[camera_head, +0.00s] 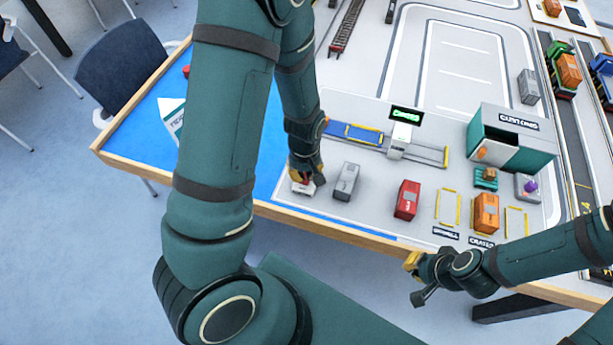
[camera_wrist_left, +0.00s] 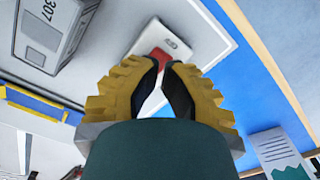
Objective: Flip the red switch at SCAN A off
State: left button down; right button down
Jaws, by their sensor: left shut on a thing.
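The red switch (camera_wrist_left: 156,56) sits on a small pale plate (camera_wrist_left: 184,42) at the edge of the grey board. In the left wrist view its red part shows just beyond and between my yellow fingertips. In the head view the switch plate (camera_head: 299,188) is mostly covered by my left gripper (camera_head: 307,182), which points down onto it. My left gripper (camera_wrist_left: 162,68) is shut on the red switch. No SCAN A lettering is readable. My right gripper (camera_head: 413,267) hangs by the table's front edge, away from the switch; its finger opening is unclear.
A grey container (camera_head: 346,181) marked 307 stands close right of the switch. A red container (camera_head: 406,200) and an orange one (camera_head: 486,213) stand further right. The scanner gantry (camera_head: 400,140) and CUSTOMS building (camera_head: 512,140) lie behind. The blue table strip (camera_head: 235,150) is mostly clear.

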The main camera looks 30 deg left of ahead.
aim_at(305, 181)
pick_arm(q)
jog(key=shift+f+b, duration=1)
jog(key=shift+f, duration=0.3)
dwell(0.6)
notch_tip(305, 181, up, 3)
jog(key=p, duration=0.2)
jog(key=shift+p, duration=0.4)
jog(key=shift+r+p, duration=1.85)
jog(key=shift+r, duration=0.2)
jog(key=shift+f, duration=0.1)
